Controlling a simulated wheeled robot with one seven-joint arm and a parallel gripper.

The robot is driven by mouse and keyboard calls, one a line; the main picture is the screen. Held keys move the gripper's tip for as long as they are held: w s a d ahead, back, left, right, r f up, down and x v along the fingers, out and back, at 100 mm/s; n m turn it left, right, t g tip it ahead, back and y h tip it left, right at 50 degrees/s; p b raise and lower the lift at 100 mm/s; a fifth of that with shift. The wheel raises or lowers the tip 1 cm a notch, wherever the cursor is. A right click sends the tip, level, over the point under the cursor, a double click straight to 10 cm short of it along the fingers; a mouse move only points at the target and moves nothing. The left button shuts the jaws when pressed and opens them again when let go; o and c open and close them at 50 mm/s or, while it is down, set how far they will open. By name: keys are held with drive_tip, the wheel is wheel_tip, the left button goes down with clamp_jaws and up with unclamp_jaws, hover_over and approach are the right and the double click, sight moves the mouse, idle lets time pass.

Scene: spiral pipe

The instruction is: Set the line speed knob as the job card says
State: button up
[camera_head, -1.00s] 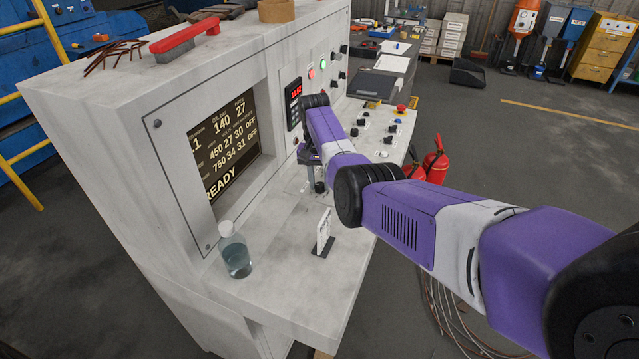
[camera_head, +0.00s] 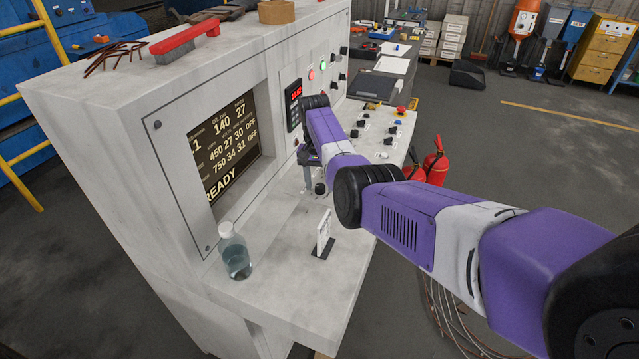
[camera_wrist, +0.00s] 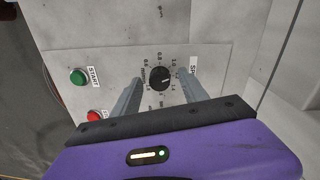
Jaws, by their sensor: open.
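The line speed knob (camera_wrist: 160,78) is black and sits on a grey panel inside a ring of printed numbers. The exact setting of its pointer is too small to read. My gripper (camera_wrist: 160,84) is open, one finger on each side of the knob in the wrist view, with gaps showing between fingers and knob. In the head view my gripper (camera_head: 308,172) is over the desk and the knob (camera_head: 320,188) shows just below it. A small white card on a dark stand (camera_head: 323,232), likely the job card, faces away; its text is not readable.
A green START button (camera_wrist: 78,77) and a red button (camera_wrist: 95,115) lie left of the knob. A clear bottle (camera_head: 234,251) stands on the desk. The dark screen (camera_head: 228,150) and red display (camera_head: 295,92) are on the upright panel.

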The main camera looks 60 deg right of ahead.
sight(319, 186)
drive_tip(key=r, duration=0.7)
drive_tip(key=shift+w+r+b, duration=0.2)
drive_tip(key=shift+r+b, duration=0.2)
drive_tip(key=shift+s+a+f, duration=0.1)
